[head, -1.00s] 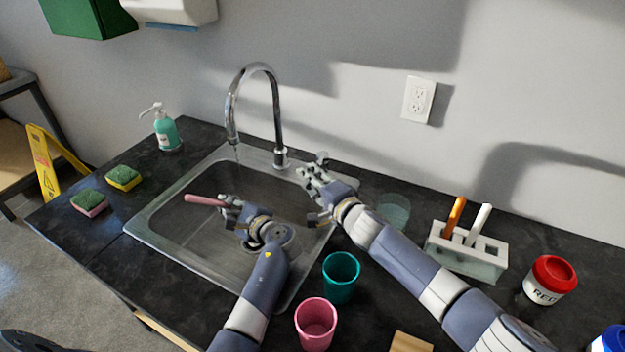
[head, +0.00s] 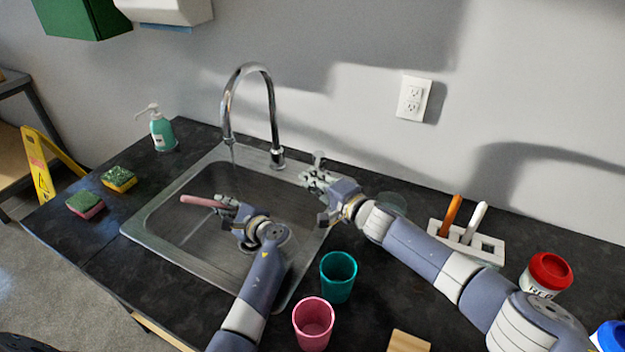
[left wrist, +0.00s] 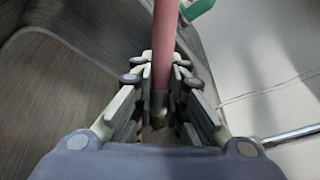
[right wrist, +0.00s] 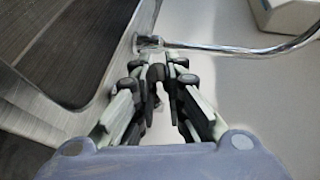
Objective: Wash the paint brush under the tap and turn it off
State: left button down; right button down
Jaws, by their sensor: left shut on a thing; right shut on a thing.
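The pink paint brush (head: 203,201) is in my left gripper (head: 226,207) above the sink (head: 165,247). In the left wrist view the fingers close around the brush (left wrist: 164,45) near its metal collar. The chrome tap (head: 273,105) arches over the sink; its spout is behind the brush and apart from it. A faint trace of water shows under the spout. My right gripper (head: 316,181) is at the tap's lever (head: 319,158), right of the tap base. In the right wrist view its fingers (right wrist: 155,75) are shut around a small dark part, mostly hidden.
A teal cup (head: 338,278) and a pink cup (head: 313,323) stand at the sink's front right. A brush rack (head: 487,248) and a red-lidded paint jar (head: 547,273) are further right. Soap (head: 162,132) and two sponges (head: 119,179) are left of the sink.

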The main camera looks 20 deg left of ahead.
jog(key=c, duration=1.6)
grip_release()
jog(key=shift+c, duration=0.2)
jog(key=shift+d, duration=0.1)
jog(key=v, duration=1.2)
jog(key=shift+f, duration=0.1)
